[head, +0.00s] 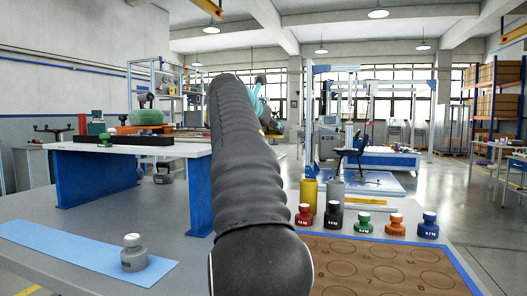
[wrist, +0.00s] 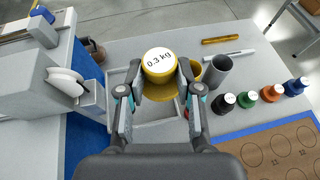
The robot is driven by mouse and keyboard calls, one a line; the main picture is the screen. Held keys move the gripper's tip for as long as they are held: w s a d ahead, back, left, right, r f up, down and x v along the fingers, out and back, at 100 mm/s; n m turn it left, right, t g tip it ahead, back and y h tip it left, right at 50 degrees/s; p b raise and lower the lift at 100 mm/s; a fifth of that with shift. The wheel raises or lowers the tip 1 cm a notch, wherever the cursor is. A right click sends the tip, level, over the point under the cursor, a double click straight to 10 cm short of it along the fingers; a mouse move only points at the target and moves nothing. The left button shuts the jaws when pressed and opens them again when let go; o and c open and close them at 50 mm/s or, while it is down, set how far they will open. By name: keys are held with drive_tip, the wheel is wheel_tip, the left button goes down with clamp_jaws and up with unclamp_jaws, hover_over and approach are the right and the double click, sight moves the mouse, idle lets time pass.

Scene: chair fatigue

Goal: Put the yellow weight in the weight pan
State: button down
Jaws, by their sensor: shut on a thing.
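The yellow weight (wrist: 158,68), with a white top reading 0.3 kg, is between the fingers of my gripper (wrist: 160,86) in the wrist view. My gripper is shut on it, one finger at each side. Below them is a shallow grey square tray (wrist: 160,125), which looks like the weight pan. The weight overlaps the tray's far part in the picture; I cannot tell its height above it. In the head view my own dark arm hides the gripper, the yellow weight and the tray.
A bench with blue legs (head: 200,190) and a white pulley wheel (wrist: 66,82) stand left of the gripper. A yellow cup (head: 308,195) and grey cup (wrist: 219,72) stand right. Several coloured weights line the brown board (head: 375,275). A grey weight (head: 134,255) sits on a blue mat.

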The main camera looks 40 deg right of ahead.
drive_tip(key=w, duration=0.1)
drive_tip(key=w+f, duration=0.2)
drive_tip(key=w, duration=0.1)
drive_tip(key=shift+w+d+f, duration=0.1)
drive_tip(key=shift+d+f, duration=0.15)
drive_tip(key=shift+d, duration=0.05)
drive_tip(key=shift+f, duration=1.95)
drive_tip(key=c, duration=0.8)
unclamp_jaws()
drive_tip(key=shift+f, duration=0.2)
drive_tip(key=shift+r, duration=0.1)
drive_tip(key=shift+a+r, duration=0.1)
drive_tip(key=shift+r, duration=0.05)
drive_tip(key=v, duration=1.2)
